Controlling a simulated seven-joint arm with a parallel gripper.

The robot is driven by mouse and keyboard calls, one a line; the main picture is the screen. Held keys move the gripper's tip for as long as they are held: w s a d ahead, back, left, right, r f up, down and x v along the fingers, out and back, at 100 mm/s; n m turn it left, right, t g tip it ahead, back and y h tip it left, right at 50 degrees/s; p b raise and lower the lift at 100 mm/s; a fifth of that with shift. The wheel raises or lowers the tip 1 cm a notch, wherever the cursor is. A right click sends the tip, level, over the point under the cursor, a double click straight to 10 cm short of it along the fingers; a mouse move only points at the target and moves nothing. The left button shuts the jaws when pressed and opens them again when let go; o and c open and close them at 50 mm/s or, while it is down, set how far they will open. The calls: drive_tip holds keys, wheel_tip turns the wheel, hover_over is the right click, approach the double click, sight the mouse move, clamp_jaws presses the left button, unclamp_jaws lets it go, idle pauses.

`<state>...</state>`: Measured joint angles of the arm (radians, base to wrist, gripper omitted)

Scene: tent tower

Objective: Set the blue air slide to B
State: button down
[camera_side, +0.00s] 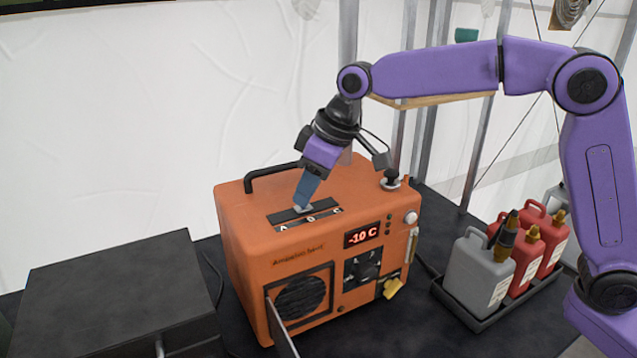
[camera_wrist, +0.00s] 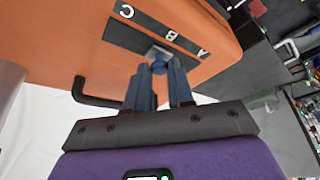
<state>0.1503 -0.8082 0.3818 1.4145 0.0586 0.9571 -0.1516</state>
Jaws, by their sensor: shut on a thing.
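The blue air slide (camera_wrist: 159,67) sits in a dark slot on top of the orange heater (camera_side: 240,230). Its pale base plate (camera_side: 303,209) shows at the fingertips in the side view. A dark strip lettered A, B and C (camera_side: 310,219) runs beside the slot, and the slide stands level with B, around the middle of the slot. My gripper (camera_side: 304,204) reaches down from above and is shut on the slide's knob. In the wrist view its two blue fingers (camera_wrist: 160,82) close around the knob, which they partly hide.
A black handle (camera_side: 270,178) stands on the heater's top behind the slot, and a dark knob (camera_side: 391,178) at the back right. The front display (camera_side: 361,235) reads -10 C. Fuel cans (camera_side: 478,277) stand in a tray at right. A dark box (camera_side: 115,285) is at left.

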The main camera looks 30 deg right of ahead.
drive_tip(key=c, duration=1)
unclamp_jaws()
drive_tip(key=v, duration=1.7)
drive_tip(key=shift+r, duration=0.25)
drive_tip(key=shift+d, duration=0.1)
drive_tip(key=s+d+f+n+g+h, duration=0.1)
drive_tip(key=s+d+f, duration=0.5)
drive_tip(key=s+f, duration=0.2)
drive_tip(key=s+d+f+n+g+h, duration=0.1)
drive_tip(key=s+d+f, duration=0.5)
drive_tip(key=s+f, duration=0.3)
drive_tip(key=s+d+f+n+g, duration=0.1)
drive_tip(key=s+d+f, duration=0.4)
drive_tip(key=s+f, duration=0.3)
drive_tip(key=shift+s+d+f+n+h, duration=0.1)
drive_tip(key=shift+s+d+n+h, duration=0.1)
drive_tip(key=shift+s, duration=0.85)
drive_tip(key=shift+s+d+f+n+h, duration=0.1)
drive_tip(key=shift+s+d+h, duration=0.1)
drive_tip(key=shift+s, duration=0.9)
